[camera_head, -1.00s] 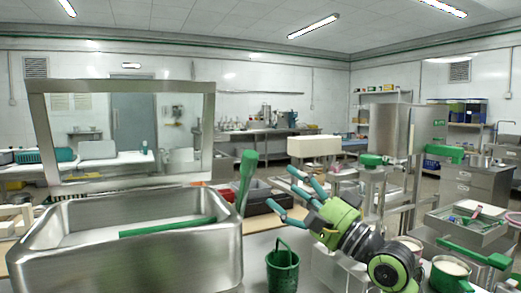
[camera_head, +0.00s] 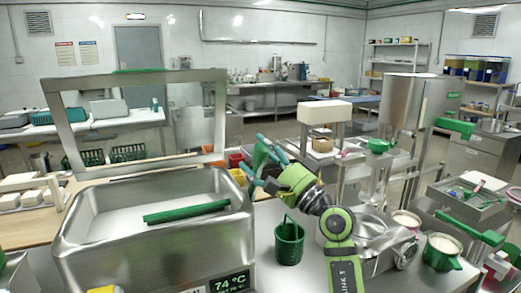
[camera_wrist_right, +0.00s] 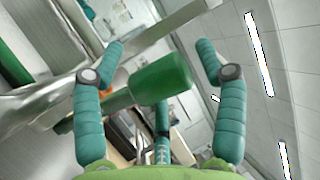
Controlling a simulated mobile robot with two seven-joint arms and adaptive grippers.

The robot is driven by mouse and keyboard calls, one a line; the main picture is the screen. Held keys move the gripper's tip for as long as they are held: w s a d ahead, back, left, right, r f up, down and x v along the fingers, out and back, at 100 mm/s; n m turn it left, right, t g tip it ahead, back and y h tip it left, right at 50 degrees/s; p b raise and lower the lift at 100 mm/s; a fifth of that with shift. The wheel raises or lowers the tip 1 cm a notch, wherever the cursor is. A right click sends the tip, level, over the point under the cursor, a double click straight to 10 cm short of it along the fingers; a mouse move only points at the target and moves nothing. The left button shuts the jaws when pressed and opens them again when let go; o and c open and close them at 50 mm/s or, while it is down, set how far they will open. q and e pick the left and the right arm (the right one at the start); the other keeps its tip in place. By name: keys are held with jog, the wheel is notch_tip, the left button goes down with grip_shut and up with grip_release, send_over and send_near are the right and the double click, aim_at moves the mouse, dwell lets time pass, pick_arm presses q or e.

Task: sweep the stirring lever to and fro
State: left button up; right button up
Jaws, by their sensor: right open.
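The stirring lever (camera_head: 260,157) has a thick green handle and stands at the right end of an open steel vat (camera_head: 95,255). A green bar (camera_head: 187,212) lies across the inside of the vat. My right gripper (camera_head: 252,152) is open, with its teal fingers at the lever handle. In the right wrist view the green lever handle (camera_wrist_right: 162,78) lies between the two spread fingers (camera_wrist_right: 160,46), with gaps on both sides. Its lower part is partly hidden by the gripper in the head view. My left gripper is not in view.
The vat's framed lid (camera_head: 56,120) stands raised behind it. A green bucket (camera_head: 289,243) stands right of the vat, below my right arm. A steel hopper (camera_head: 405,102) and green-handled cups (camera_head: 441,256) are further right. A temperature display (camera_head: 231,283) sits on the vat's front.

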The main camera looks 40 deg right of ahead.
jog(key=shift+w, duration=0.1)
grip_shut()
jog(key=w+g+p, duration=0.1)
jog(key=p, duration=0.2)
jog(key=w+r+m+g+h+p, duration=0.1)
jog(key=w+p, duration=0.1)
jog(key=p, duration=0.1)
jog(key=w+d+r+g+p, duration=0.1)
jog(key=p, duration=0.2)
jog(key=shift+w+m, duration=0.25)
jog(key=shift+m, duration=0.15)
jog(key=w+d+f+m+g+h+p, duration=0.1)
jog(key=w+d+f+m+g+p, duration=0.1)
jog(key=w+g+p, duration=0.3)
jog(key=shift+w+f+g, duration=0.3)
jog(key=shift+w+g, duration=0.4)
jog(key=shift+w, duration=1.1)
grip_release()
jog(key=shift+w+d, duration=0.1)
jog(key=shift+w, duration=0.05)
